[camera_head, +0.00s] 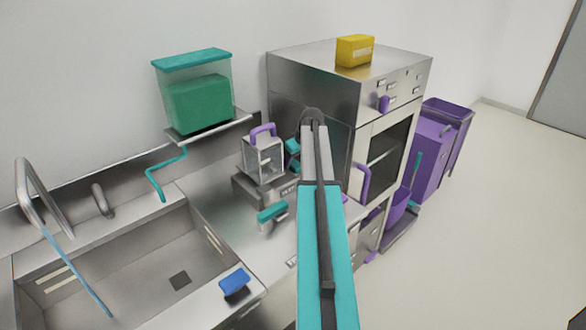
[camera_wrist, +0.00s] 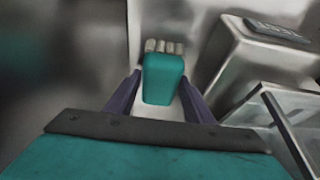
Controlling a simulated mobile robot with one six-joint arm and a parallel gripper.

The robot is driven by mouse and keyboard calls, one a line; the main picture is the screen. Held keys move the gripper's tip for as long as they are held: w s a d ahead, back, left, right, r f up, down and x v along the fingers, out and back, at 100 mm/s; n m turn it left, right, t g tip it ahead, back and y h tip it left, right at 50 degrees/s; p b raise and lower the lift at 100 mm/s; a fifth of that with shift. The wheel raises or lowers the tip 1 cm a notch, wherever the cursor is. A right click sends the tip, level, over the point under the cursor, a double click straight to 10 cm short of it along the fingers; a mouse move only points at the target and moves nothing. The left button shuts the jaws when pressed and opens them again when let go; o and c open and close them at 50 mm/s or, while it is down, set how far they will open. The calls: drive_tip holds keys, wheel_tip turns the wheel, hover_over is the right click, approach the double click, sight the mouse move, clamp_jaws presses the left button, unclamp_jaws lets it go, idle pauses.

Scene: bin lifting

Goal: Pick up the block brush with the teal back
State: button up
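The block brush with the teal back (camera_wrist: 164,79) shows in the wrist view, its pale bristle tufts at the far end. In the head view, a teal-topped block (camera_head: 272,212) with grey below it sits on the counter just left of my arm; it looks like the same brush. My gripper (camera_wrist: 160,82) has its two dark purple fingers spread, one on each side of the teal back in the wrist view. I cannot tell whether they touch it or how far beyond the tips it lies. My arm hides the fingers in the head view.
A clear container with a purple handle (camera_head: 262,160) stands on a grey base (camera_head: 262,190) close to the brush. A blue brush (camera_head: 235,281) lies by the sink (camera_head: 130,265). A steel oven cabinet (camera_head: 310,75) stands behind my arm. A shelf holds a green-filled bin (camera_head: 197,100).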

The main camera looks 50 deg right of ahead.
sight(293, 162)
drive_tip(key=c, duration=0.6)
drive_tip(key=shift+r, duration=0.1)
drive_tip(key=shift+r+b, duration=1.35)
drive_tip(key=shift+r, duration=3.55)
